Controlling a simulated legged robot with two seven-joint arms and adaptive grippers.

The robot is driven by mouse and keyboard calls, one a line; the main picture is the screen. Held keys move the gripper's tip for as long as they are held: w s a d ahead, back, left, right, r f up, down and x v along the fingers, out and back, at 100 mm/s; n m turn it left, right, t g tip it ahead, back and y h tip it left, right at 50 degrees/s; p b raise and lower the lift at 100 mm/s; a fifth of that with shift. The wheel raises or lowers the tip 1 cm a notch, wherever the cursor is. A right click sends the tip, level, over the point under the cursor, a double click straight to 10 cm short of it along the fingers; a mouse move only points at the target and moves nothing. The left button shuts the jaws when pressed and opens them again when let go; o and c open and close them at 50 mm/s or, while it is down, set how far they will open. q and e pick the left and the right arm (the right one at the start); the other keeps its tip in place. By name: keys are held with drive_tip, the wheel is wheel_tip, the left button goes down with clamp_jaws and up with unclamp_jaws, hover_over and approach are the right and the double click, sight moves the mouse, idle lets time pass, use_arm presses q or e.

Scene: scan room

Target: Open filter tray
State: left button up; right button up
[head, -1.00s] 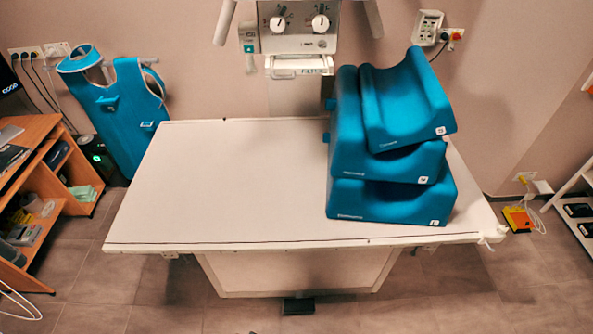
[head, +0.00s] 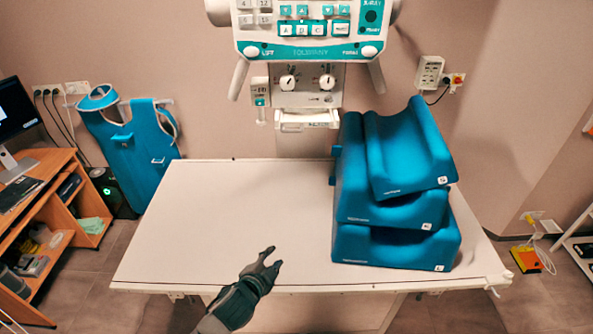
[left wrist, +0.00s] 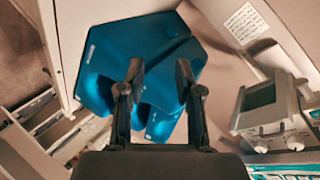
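The filter tray (head: 307,119) is a white drawer-like part with a handle under the two-knob collimator box (head: 306,85), in the upper middle of the head view. My left gripper (head: 272,263) reaches in from the bottom over the table's front edge, well short of the tray and apart from it. Its fingers are spread and empty. In the left wrist view the fingers (left wrist: 160,85) also stand apart with nothing between them. My right gripper is in neither view.
Stacked blue positioning cushions (head: 395,240) stand on the right of the white table (head: 200,220); they also show in the left wrist view (left wrist: 150,50). The table's left and middle are clear. A teal control panel (head: 310,30) hangs above the collimator.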

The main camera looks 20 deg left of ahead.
use_arm(q)
drive_tip(key=w+r+m+t, duration=0.3)
drive_tip(key=r+m+t, duration=0.1)
drive_tip(key=r, duration=0.9)
drive_tip(key=m+t+h, duration=0.2)
drive_tip(key=m+t, duration=0.1)
drive_tip(key=m, duration=0.2)
approach(293, 131)
drive_tip(key=p+x, duration=0.1)
drive_tip(key=x, duration=0.2)
drive_tip(key=p+x, duration=0.1)
drive_tip(key=x, duration=0.3)
drive_tip(key=p+x, duration=0.1)
drive_tip(key=x, duration=0.2)
drive_tip(key=shift+w+a+f, duration=0.15)
drive_tip(key=shift+w+f, duration=0.1)
drive_tip(key=shift+w, duration=0.05)
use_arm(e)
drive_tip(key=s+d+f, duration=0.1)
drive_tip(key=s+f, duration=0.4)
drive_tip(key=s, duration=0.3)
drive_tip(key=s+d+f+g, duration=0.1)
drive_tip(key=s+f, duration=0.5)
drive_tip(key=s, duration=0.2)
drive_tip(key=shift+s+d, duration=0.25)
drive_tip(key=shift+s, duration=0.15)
use_arm(q)
drive_tip(key=shift+d, duration=0.2)
drive_tip(key=shift+a, duration=0.15)
clamp_jaws()
